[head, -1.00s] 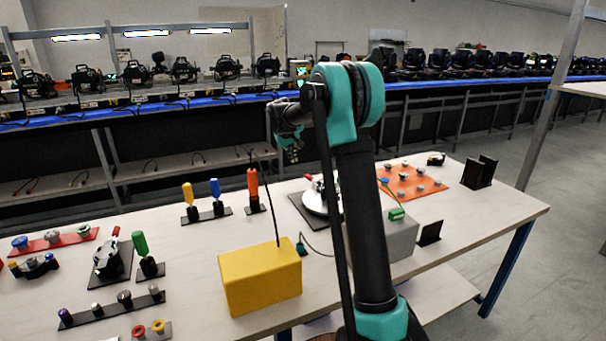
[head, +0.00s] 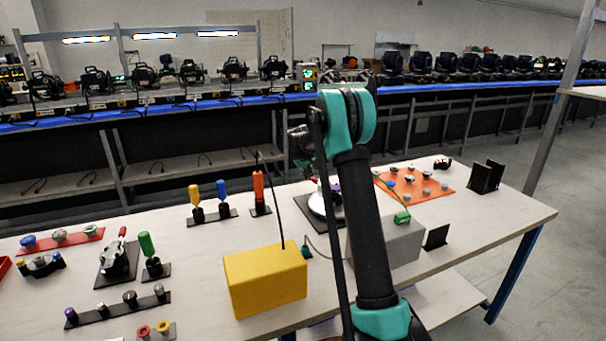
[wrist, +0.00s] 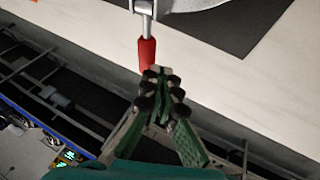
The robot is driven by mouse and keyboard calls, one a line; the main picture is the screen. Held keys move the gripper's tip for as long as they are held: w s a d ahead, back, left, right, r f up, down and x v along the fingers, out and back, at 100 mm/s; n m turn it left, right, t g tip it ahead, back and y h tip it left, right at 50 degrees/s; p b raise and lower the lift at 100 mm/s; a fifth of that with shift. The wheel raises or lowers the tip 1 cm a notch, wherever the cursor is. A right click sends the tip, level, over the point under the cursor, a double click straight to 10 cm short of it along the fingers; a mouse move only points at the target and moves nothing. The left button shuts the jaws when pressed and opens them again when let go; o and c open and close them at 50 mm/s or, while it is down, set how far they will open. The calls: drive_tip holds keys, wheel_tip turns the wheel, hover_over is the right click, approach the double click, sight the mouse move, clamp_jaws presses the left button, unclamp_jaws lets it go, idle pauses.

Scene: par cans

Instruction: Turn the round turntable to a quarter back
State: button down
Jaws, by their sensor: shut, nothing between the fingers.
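The round turntable (head: 318,204) is a pale disc on a dark square plate near the back edge of the table, partly hidden behind my arm in the head view. In the wrist view, part of its silvery disc (wrist: 188,4) shows at the top edge. A red handle (wrist: 147,53) on a metal stem sticks out from it. My gripper (wrist: 160,72) is shut and empty, with its fingertips just beside the lower end of the red handle; I cannot tell whether they touch. In the head view my gripper (head: 301,150) is small and dark.
A yellow box (head: 265,281) and a grey box (head: 402,243) stand in front of the turntable. An orange board (head: 415,185) with knobs lies right. An orange upright handle (head: 258,187) and blue and yellow levers stand left. The floor beyond the right table edge is clear.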

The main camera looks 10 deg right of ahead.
drive_tip(key=shift+w+d+f, duration=0.1)
drive_tip(key=shift+d, duration=0.15)
drive_tip(key=shift+w+d, duration=0.3)
drive_tip(key=shift+d, duration=0.2)
drive_tip(key=shift+w+d, duration=0.25)
drive_tip(key=shift+d, duration=0.25)
drive_tip(key=shift+a, duration=0.1)
drive_tip(key=shift+s+a, duration=0.1)
drive_tip(key=shift+a, duration=0.15)
drive_tip(key=a+f+v, duration=0.1)
drive_tip(key=a+v, duration=0.2)
drive_tip(key=v, duration=0.9)
drive_tip(key=s+d+f+m+y, duration=0.1)
drive_tip(key=s+f, duration=0.3)
drive_tip(key=s, duration=1.3)
drive_tip(key=s+d+f+m, duration=0.1)
drive_tip(key=s+f, duration=0.4)
drive_tip(key=s, duration=1.2)
drive_tip(key=s+f+m+g+y, duration=0.1)
drive_tip(key=s+f, duration=0.3)
drive_tip(key=s, duration=1.4)
drive_tip(key=shift+d+f+m+y, duration=0.3)
drive_tip(key=shift+d+f, duration=0.1)
